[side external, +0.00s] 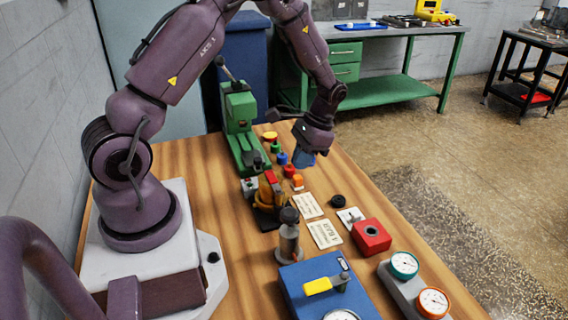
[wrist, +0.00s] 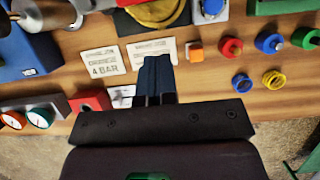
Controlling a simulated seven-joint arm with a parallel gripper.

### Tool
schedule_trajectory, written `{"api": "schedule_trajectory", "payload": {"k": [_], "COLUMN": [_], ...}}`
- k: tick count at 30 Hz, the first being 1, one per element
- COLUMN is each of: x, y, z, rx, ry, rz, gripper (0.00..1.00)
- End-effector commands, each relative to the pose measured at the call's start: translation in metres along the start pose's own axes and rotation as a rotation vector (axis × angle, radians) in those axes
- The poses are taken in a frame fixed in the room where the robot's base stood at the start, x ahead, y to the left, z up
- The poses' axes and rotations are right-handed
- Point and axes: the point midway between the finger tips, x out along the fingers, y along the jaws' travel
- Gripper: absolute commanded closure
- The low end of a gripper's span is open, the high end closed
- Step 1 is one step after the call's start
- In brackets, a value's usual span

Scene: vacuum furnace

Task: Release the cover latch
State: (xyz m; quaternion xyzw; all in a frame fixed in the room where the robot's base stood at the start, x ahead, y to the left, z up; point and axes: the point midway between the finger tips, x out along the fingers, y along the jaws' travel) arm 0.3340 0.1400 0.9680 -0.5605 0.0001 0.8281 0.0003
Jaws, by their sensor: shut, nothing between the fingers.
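My gripper (side external: 304,159) hangs above the table, its blue fingers pointing down and together with nothing between them. In the wrist view, the fingers (wrist: 157,78) are in front of a printed card. A blue box (side external: 308,296) at the front has a yellow-handled lever (side external: 318,286) on top and a dial at its front edge. Part of the blue box (wrist: 28,48) shows at the left of the wrist view. My gripper is well apart from it, farther back on the table. I cannot tell which part is the cover latch.
A grey upright post (side external: 289,243), an orange device (side external: 268,194) and a green press (side external: 238,110) stand along the table. A red box (side external: 371,237) and gauges (side external: 405,265) are at the right. Several small coloured pieces lie near the gripper, including an orange cube (wrist: 196,50).

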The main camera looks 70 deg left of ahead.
Motion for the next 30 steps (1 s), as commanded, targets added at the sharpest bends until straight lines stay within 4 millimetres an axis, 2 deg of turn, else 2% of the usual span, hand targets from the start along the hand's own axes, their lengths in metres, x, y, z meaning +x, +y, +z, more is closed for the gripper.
{"api": "schedule_trajectory", "payload": {"k": [1,6,10,30], "x": [0.009,0.015,0.018,0.020], "y": [0.000,0.000,0.000,-0.002], "z": [0.004,0.026,0.035,0.040], "rx": [-0.001,-0.002,-0.001,-0.040], "ry": [-0.004,0.000,0.000,0.000], "rz": [0.001,0.000,0.001,0.016], "gripper": [1.00,1.00,1.00,1.00]}}
